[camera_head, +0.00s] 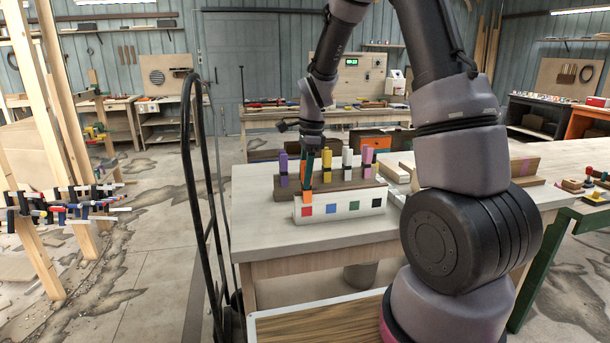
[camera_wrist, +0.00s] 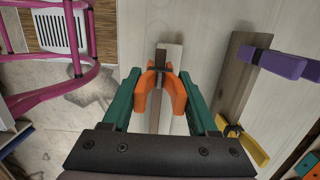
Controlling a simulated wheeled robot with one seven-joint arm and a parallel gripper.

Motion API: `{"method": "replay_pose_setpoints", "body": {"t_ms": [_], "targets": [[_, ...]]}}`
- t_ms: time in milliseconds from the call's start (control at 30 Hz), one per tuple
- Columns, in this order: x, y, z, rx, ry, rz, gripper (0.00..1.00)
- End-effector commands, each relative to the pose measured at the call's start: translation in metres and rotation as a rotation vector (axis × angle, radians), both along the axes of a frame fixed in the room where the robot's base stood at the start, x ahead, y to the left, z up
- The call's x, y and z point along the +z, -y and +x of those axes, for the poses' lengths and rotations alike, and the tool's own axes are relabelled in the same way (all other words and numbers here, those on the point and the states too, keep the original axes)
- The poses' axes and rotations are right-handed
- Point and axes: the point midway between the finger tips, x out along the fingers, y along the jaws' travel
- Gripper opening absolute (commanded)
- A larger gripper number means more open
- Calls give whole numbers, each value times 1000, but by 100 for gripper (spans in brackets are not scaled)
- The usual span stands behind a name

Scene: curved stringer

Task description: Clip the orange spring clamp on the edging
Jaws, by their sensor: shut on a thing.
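My gripper (camera_head: 309,170) points down near the left end of the clamp rack in the head view. In the wrist view its green fingers (camera_wrist: 160,97) are shut on the orange spring clamp (camera_wrist: 174,92). Beyond the clamp in the wrist view are a narrow brown strip (camera_wrist: 160,62) and a pale piece (camera_wrist: 174,56). I cannot tell whether this strip is the edging, or whether the clamp touches it.
The brown rack (camera_head: 350,184) holds purple (camera_head: 283,168), yellow (camera_head: 327,165), white (camera_head: 347,165) and pink (camera_head: 368,161) clamps. The white block (camera_head: 342,205) stands in front. Pale wooden pieces (camera_head: 394,172) lie to the right. The table's front left corner (camera_head: 262,243) is bare.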

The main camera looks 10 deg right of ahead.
Motion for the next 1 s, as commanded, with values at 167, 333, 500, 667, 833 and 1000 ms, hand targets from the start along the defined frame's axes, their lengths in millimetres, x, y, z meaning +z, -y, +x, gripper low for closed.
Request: {"method": "replay_pose_setpoints", "body": {"t_ms": [167,333,500,667,833,1000], "targets": [[-2,0,0,0,0,0,0],[-8,0,0,0,-2,0,0],[-11,0,0,0,0,0,0],[-11,0,0,0,0,0,0],[-11,0,0,0,0,0,94],[-11,0,0,0,0,0,94]]}}
